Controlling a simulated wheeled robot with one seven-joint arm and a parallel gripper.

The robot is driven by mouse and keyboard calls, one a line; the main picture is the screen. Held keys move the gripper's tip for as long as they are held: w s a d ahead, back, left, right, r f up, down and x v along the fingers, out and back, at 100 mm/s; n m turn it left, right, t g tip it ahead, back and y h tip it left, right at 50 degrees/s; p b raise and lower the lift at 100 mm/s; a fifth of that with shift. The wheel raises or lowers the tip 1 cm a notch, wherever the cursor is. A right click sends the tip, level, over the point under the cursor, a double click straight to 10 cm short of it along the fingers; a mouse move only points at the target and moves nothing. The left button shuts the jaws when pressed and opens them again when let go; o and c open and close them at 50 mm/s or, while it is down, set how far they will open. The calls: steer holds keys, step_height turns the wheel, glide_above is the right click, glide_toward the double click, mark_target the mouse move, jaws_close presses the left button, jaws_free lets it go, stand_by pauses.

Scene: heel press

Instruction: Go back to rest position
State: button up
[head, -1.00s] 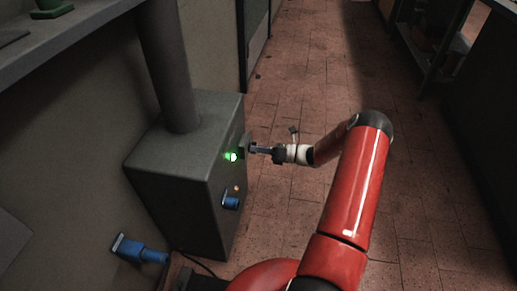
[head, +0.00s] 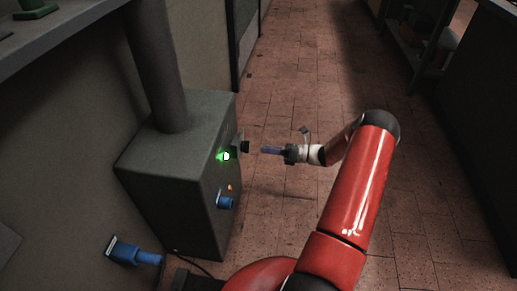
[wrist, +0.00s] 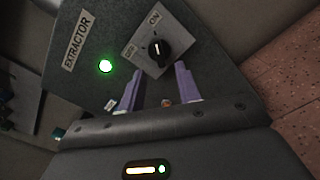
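The extractor box (head: 165,180) is a grey cabinet with a pipe on top, at the left in the head view. Its front panel carries a lit green lamp (wrist: 105,66) and a black rotary knob (wrist: 158,48) on a plate marked ON. The lamp also shows in the head view (head: 225,156). My gripper (head: 266,150) is in the air to the right of the panel, apart from the knob. In the wrist view its two purple fingers (wrist: 158,84) are spread with nothing between them, and the knob shows beyond them.
A blue plug-like part (head: 226,202) sits low on the box's panel. A blue object (head: 133,252) is at the lower left by the wall. A shelf (head: 70,35) runs along the upper left. The tiled floor (head: 310,60) behind my arm is clear.

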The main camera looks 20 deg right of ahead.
steer(key=shift+s+d, duration=0.3)
steer(key=shift+d, duration=0.15)
steer(key=s+a+r+n+g+h, duration=0.4)
steer(key=s+a+r+n+g, duration=0.1)
steer(key=a+r+n, duration=0.35)
steer(key=s+a+r+n+g+h, duration=0.3)
steer(key=s+a+r+n+g, duration=0.2)
steer(key=a+r+n, duration=0.4)
steer(key=s+r+n+t+h, duration=0.2)
steer(key=s+r+n+h, duration=0.2)
steer(key=s, duration=0.5)
steer(key=s+a+r+n+t+h, duration=0.1)
steer(key=s+r+n+t+h, duration=0.2)
steer(key=s+r+n, duration=0.5)
steer(key=shift+s+a+n+t+h+p, duration=0.2)
steer(key=shift+s+n+t+h+p, duration=0.25)
steer(key=shift+s+n, duration=0.65)
steer(key=shift+w, duration=0.15)
